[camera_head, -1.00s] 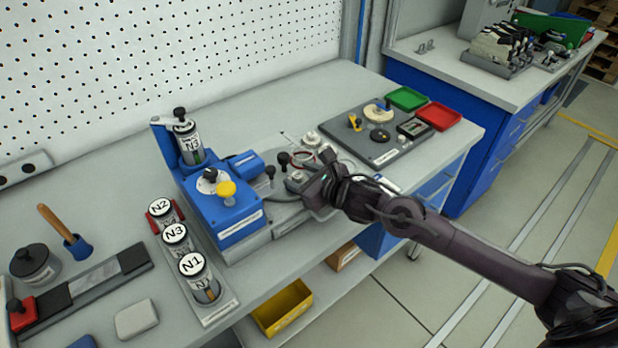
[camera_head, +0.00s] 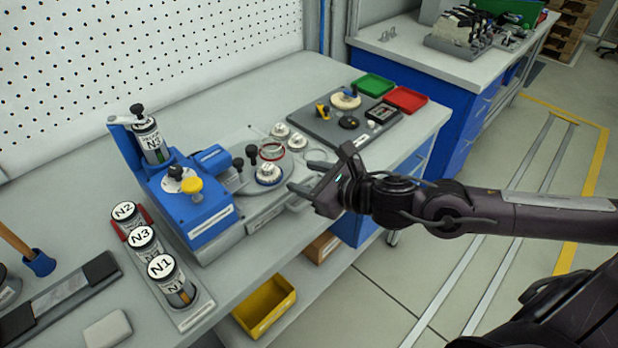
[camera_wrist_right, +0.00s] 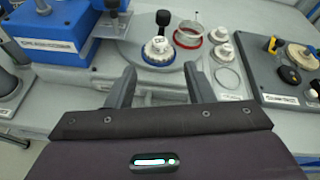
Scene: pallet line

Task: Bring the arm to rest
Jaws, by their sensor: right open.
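My right gripper (camera_head: 312,180) is open and empty, above the front edge of the workbench (camera_head: 290,85). Its dark arm comes in from the right. In the right wrist view its two fingers (camera_wrist_right: 160,88) are apart, with nothing between them. Just past the fingers, a round white part with a blue ring (camera_head: 268,174) sits on the grey plate of the blue fixture (camera_head: 190,205); it also shows in the right wrist view (camera_wrist_right: 158,50). My left gripper is not in view.
Labelled canisters (camera_head: 162,268) stand in a rack at the left, and another (camera_head: 150,142) sits on the fixture. A dark board (camera_head: 325,122) with small parts lies right of the fixture, near green (camera_head: 373,84) and red (camera_head: 406,98) trays. A yellow bin (camera_head: 264,306) is below.

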